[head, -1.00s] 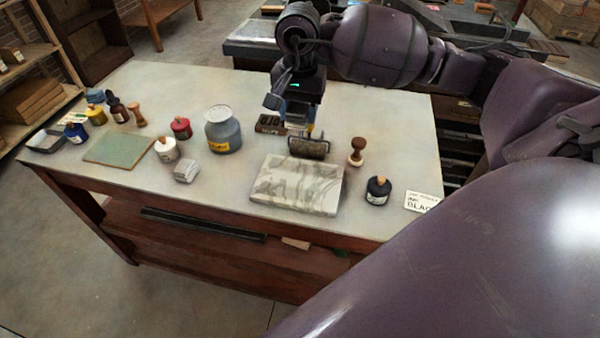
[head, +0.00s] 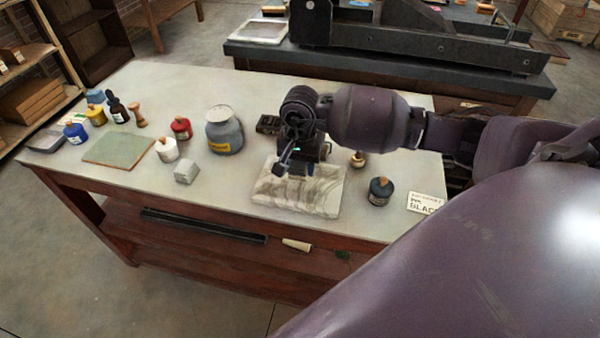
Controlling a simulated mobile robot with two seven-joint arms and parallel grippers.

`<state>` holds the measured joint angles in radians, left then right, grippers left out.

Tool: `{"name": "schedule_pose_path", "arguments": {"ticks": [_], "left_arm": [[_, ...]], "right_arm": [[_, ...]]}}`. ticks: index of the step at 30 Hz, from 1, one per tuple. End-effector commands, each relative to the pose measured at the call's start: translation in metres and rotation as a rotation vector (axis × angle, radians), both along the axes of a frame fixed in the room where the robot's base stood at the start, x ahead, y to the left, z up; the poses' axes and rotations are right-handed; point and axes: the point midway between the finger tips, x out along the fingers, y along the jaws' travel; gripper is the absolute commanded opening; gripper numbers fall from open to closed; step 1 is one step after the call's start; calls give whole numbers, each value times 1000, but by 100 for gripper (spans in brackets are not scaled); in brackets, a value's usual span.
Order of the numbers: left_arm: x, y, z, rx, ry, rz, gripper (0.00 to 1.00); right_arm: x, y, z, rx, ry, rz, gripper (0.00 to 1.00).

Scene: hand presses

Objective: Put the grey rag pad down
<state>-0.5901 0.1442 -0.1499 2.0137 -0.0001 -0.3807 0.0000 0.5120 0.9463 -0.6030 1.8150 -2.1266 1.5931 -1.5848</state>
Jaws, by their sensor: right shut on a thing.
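My right gripper (head: 297,174) points down over the streaked pale slab (head: 265,191) near the table's front edge. It is shut on the grey rag pad, which is mostly hidden behind the gripper and wrist. I cannot tell whether the pad touches the slab. Grey smears run over the slab's top. My left gripper is not in view.
A wooden-handled stamp (head: 357,158), a black ink jar (head: 380,191) and a label card (head: 425,203) stand right of the slab. A big grey jar (head: 224,131) and a small grey block (head: 186,172) are left. A dark tray (head: 268,124) lies behind. The front-left tabletop is clear.

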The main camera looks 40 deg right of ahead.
Motion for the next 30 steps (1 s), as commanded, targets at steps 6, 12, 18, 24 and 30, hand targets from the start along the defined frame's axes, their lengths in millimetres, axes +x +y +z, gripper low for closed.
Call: {"name": "schedule_pose_path", "arguments": {"ticks": [6, 12, 18, 24, 30], "left_arm": [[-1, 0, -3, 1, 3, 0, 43], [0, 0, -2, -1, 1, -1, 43], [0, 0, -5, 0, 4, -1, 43], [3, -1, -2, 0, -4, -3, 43], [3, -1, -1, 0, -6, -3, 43]], "right_arm": [[-1, 0, -31, 1, 3, -1, 26], [0, 0, -32, 0, 0, 0, 26], [0, 0, -36, -1, 2, 0, 26], [0, 0, -35, -1, 1, 0, 73], [0, 0, -35, -1, 1, 0, 74]]}}
